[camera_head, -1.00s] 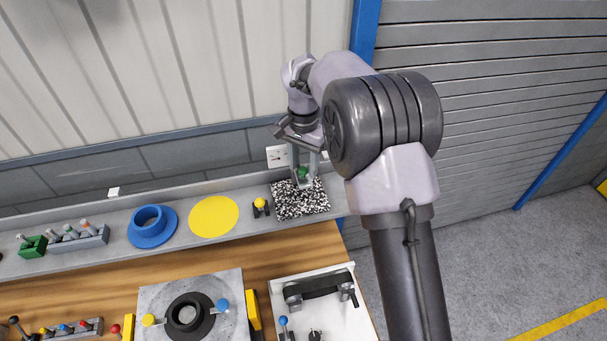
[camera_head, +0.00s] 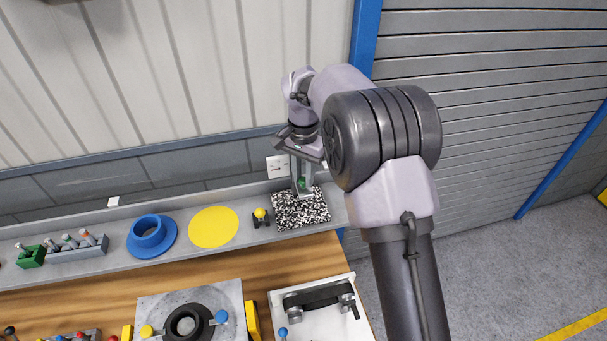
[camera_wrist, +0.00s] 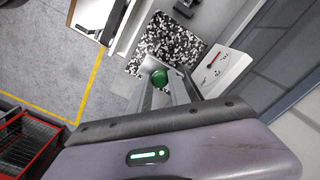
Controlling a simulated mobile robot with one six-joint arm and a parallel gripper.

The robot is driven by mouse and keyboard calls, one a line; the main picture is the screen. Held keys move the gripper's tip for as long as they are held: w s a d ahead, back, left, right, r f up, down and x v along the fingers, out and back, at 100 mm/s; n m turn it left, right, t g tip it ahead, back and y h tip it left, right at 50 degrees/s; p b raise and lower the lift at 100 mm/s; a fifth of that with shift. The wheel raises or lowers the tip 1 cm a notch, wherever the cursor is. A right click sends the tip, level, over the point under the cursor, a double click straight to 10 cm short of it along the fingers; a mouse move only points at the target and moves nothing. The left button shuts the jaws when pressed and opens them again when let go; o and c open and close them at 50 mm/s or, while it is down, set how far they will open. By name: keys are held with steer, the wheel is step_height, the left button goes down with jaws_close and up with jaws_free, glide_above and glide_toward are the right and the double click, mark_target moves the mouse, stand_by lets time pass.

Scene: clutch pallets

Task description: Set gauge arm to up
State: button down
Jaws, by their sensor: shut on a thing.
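On the grey shelf (camera_head: 190,253) to the left are a yellow-knobbed lever (camera_head: 260,214), a yellow disc (camera_head: 213,227), a blue flanged ring (camera_head: 151,237) and a peg rack (camera_head: 77,248). A white tray (camera_head: 294,295) lies in front. The wall (camera_head: 215,150) is close behind.

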mark_target(304, 179)
stand_by(0.9)
step_height(304, 179, up, 3)
steer(key=shift+p, duration=1.05)
steer(key=shift+w+f, duration=0.1)
steer(key=c, duration=1.2)
jaws_free()
step_height(304, 179, up, 17)
steer(key=p, duration=0.2)
steer(key=shift+r, duration=0.2)
